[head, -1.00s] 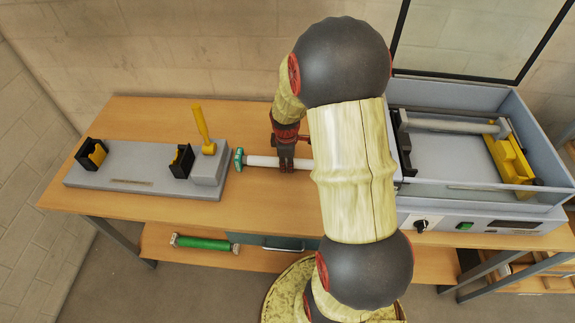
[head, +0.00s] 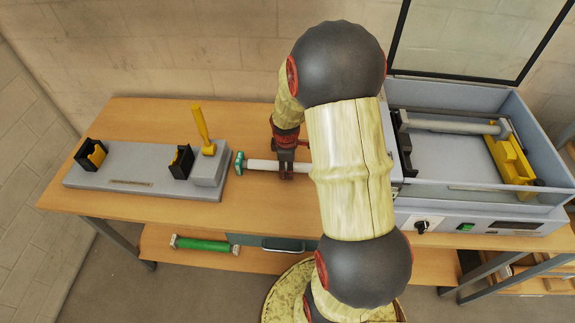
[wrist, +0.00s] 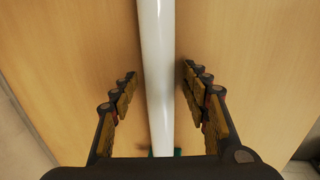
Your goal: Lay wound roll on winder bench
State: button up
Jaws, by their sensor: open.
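The wound roll (head: 262,166) is a white bar with a green end cap (head: 239,164). It lies level over the wooden bench top, right of the winder; my arm hides its right end. My gripper (head: 285,165) points down at it, and in the wrist view my gripper (wrist: 160,85) is open with a finger on each side of the white roll (wrist: 156,60), apart from it. The winder (head: 120,183) is a grey base at the left with two black cradles, the left one (head: 91,154) and the right one (head: 181,162). Both show yellow inside.
A yellow lever (head: 201,122) stands on the winder's right block. The laminator (head: 470,205) with its raised clear lid stands at the right. A green roll (head: 205,244) lies on the lower shelf. Bare bench (head: 130,114) shows behind the winder.

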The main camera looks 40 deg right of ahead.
jog(key=s+a+r+m+p, duration=0.1)
jog(key=a+r, duration=0.2)
jog(key=r, duration=0.6)
jog(key=a+r+p, duration=0.1)
jog(key=a+r, duration=0.3)
jog(key=r, duration=0.5)
jog(key=s+a+r+m+t, duration=0.2)
jog(key=s+a+r, duration=0.4)
jog(key=a, duration=0.4)
jog(key=s+a+r+m+t+y, duration=0.1)
jog(key=s+a+r+m, duration=0.4)
jog(key=a, duration=0.5)
notch_tip(320, 180, up, 2)
jog(key=shift+s+r+t+y, duration=0.25)
jog(key=shift+s+t, duration=0.35)
jog(key=shift+s, duration=0.65)
jog(key=shift+f, duration=0.1)
notch_tip(320, 180, down, 5)
jog(key=b, duration=0.4)
jog(key=shift+b, duration=0.35)
jog(key=shift+r, duration=0.3)
jog(key=shift+c, duration=0.8)
